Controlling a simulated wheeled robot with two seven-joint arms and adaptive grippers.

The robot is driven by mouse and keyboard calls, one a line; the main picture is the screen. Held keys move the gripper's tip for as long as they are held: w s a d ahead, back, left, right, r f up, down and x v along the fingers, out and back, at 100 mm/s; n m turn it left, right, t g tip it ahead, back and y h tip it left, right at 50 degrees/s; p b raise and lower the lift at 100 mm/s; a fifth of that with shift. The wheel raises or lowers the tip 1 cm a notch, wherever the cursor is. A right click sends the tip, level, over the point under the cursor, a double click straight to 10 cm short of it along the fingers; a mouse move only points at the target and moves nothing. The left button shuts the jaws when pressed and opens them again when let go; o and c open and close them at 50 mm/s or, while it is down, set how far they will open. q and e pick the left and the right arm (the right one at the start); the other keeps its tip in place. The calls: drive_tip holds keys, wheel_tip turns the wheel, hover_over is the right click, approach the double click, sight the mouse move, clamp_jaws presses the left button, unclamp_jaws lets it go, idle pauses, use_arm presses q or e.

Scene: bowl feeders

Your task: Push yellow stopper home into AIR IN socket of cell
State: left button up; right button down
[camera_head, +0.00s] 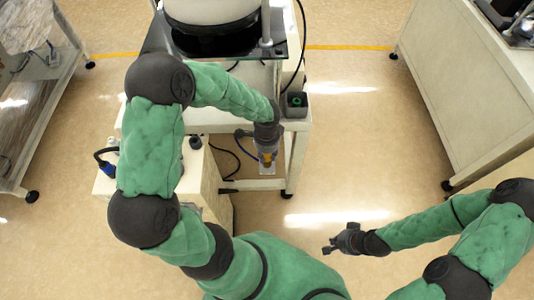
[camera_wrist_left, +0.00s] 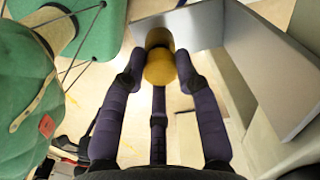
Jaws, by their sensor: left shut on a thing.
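The yellow stopper (camera_wrist_left: 160,68) sits between the fingertips of my left gripper (camera_wrist_left: 158,66), which is shut on it. A second yellow-brown rounded shape (camera_wrist_left: 158,38) shows just past it, against a shiny grey panel; I cannot tell whether it is a reflection. In the head view my left gripper (camera_head: 267,157) points down by the white stand's front side, with a bit of yellow at its tip. The AIR IN socket is not distinguishable, so I cannot tell how the stopper sits to it. My right gripper (camera_head: 343,242) is away over bare floor, its fingers too small to judge.
A white stand (camera_head: 297,140) carries a bowl feeder (camera_head: 212,12) and a dark square cup with green inside (camera_head: 295,103). A cream cabinet (camera_head: 205,185) stands left of my left gripper. Black cables hang near it. Floor at the right is open up to a white bench (camera_head: 465,85).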

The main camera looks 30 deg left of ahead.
use_arm(q)
drive_tip(key=shift+f+b, duration=0.4)
drive_tip(key=shift+f, duration=0.2)
idle(0.3)
drive_tip(key=o, duration=1.2)
drive_tip(key=shift+r, duration=0.1)
drive_tip(key=shift+r+p, duration=3.15)
drive_tip(key=shift+r, duration=0.45)
drive_tip(key=shift+r, duration=0.1)
wheel_tip(320, 180, up, 4)
drive_tip(key=p, duration=0.3)
